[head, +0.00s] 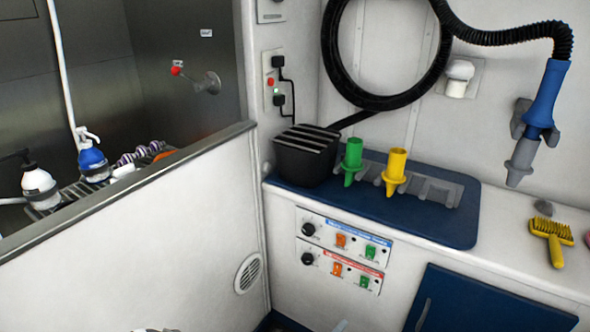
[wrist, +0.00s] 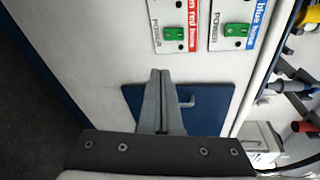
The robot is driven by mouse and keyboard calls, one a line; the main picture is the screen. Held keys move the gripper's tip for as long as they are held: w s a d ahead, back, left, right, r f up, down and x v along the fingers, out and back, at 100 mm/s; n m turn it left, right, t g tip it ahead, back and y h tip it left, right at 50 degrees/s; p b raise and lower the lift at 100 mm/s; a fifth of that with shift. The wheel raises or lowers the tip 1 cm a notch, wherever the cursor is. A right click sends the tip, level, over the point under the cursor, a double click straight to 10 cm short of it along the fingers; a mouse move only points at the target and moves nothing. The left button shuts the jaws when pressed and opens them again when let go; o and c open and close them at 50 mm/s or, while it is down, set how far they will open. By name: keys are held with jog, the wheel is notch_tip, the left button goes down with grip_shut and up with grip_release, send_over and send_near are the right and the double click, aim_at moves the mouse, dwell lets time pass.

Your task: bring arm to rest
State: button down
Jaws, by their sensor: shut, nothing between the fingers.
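My gripper (wrist: 158,74) shows in the wrist view, its two grey fingers side by side and shut with nothing between them. Behind the fingertips in that view is a blue cabinet door (wrist: 205,112) with a grey handle, set in the white counter front. The fingers overlap part of the door in the picture; I cannot tell how far apart they are. The gripper is not clearly visible in the head view.
In the head view, a blue mat (head: 455,232) on the counter bears a black box (head: 305,160), a green nozzle (head: 352,163) and a yellow nozzle (head: 395,170). A yellow brush (head: 552,238) lies at right. A blue dryer nozzle (head: 543,100) hangs on the wall. The tub wall (head: 150,230) stands at left.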

jog(key=s+d+r+n+g+y, duration=0.1)
jog(key=s+r+n+g+y, duration=0.15)
jog(key=s+r+n, duration=0.85)
jog(key=s+r+n+g+y, duration=0.15)
jog(key=r+n+y, duration=0.45)
jog(key=r, duration=1)
jog(key=s+d+r+n+g+y, duration=0.15)
jog(key=s+r+n, duration=0.45)
jog(key=r+n, duration=0.65)
notch_tip(320, 180, up, 24)
jog(key=m+g+p, duration=0.1)
jog(key=p, duration=2.2)
jog(key=shift+w+a, duration=0.3)
jog(key=shift+a, duration=0.05)
jog(key=shift+a, duration=0.1)
